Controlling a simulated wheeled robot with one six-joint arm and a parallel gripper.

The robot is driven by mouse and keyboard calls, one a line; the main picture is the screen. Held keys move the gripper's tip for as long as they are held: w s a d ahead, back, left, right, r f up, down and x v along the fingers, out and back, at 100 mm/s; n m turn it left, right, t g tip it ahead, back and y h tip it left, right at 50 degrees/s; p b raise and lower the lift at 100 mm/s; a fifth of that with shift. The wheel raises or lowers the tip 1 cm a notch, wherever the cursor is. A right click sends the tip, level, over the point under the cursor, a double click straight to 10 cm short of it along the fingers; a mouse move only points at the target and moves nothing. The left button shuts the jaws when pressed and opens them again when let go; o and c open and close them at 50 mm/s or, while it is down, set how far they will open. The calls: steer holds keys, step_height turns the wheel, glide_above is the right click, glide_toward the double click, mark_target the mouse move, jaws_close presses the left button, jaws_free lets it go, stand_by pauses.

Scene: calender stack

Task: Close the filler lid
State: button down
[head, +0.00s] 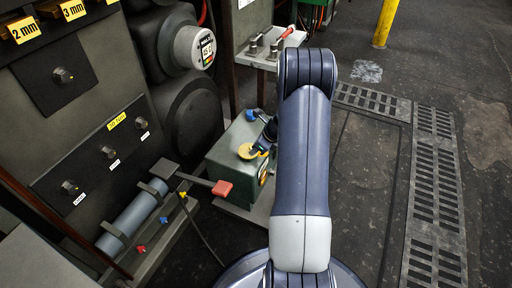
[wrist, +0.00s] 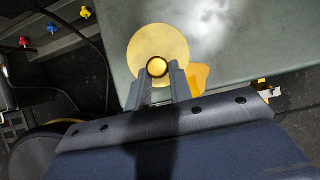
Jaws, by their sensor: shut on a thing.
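The filler lid (wrist: 150,40) is a round yellow disc with a small brass-coloured knob (wrist: 157,67). It is over the top of a grey-green box (wrist: 240,50). In the head view the lid (head: 245,152) shows as a small yellow disc, partly covered by my gripper (head: 262,150). In the wrist view my gripper (wrist: 158,76) is shut on the knob, one finger on each side. A yellow piece (wrist: 200,78) shows beside the right finger, partly hidden. I cannot tell whether the lid is seated flat.
The box (head: 226,165) has a blue knob (head: 251,115) on top. A red-ended lever (head: 221,188) sticks out to its left. A shelf with metal fittings (head: 266,55) stands behind. A grey cylinder (head: 133,215) lies at lower left. The floor with grates (head: 435,185) is clear at right.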

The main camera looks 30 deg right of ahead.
steer(key=shift+s+f, duration=0.2)
steer(key=c, duration=1.3)
jaws_free()
steer(key=p+v, duration=0.4)
steer(key=v, duration=0.7)
steer(key=shift+w+d+r, duration=0.1)
steer(key=shift+w+r, duration=0.05)
steer(key=shift+w, duration=0.05)
steer(key=b+x, duration=0.4)
steer(key=x, duration=0.7)
steer(key=shift+r, duration=0.15)
